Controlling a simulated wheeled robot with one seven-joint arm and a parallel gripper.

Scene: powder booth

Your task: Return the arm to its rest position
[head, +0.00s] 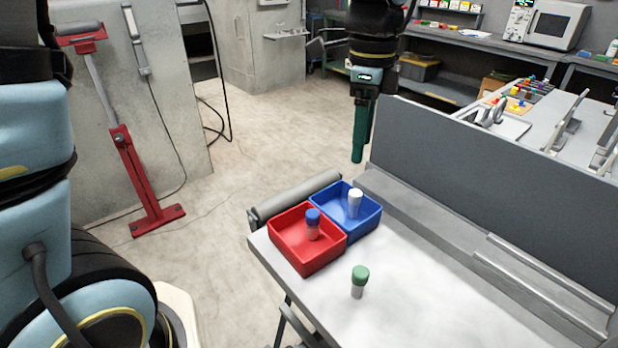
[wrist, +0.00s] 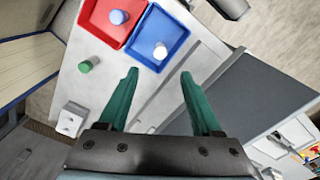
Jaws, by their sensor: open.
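My gripper (head: 362,135) hangs in the air with its green fingers pointing down, above and behind the blue tray in the head view. In the wrist view my gripper (wrist: 158,88) shows two green fingers spread apart with nothing between them. My arm comes down from the top edge of the head view, and its upper part is out of frame.
A table (head: 420,290) holds a red tray (head: 306,262) with a blue-capped vial (head: 312,224), a blue tray (head: 369,224) with a white-capped vial (head: 354,204), and a green-capped vial (head: 359,281) standing outside them. A grey panel (head: 480,150) rises behind. Open floor (head: 260,130) lies left.

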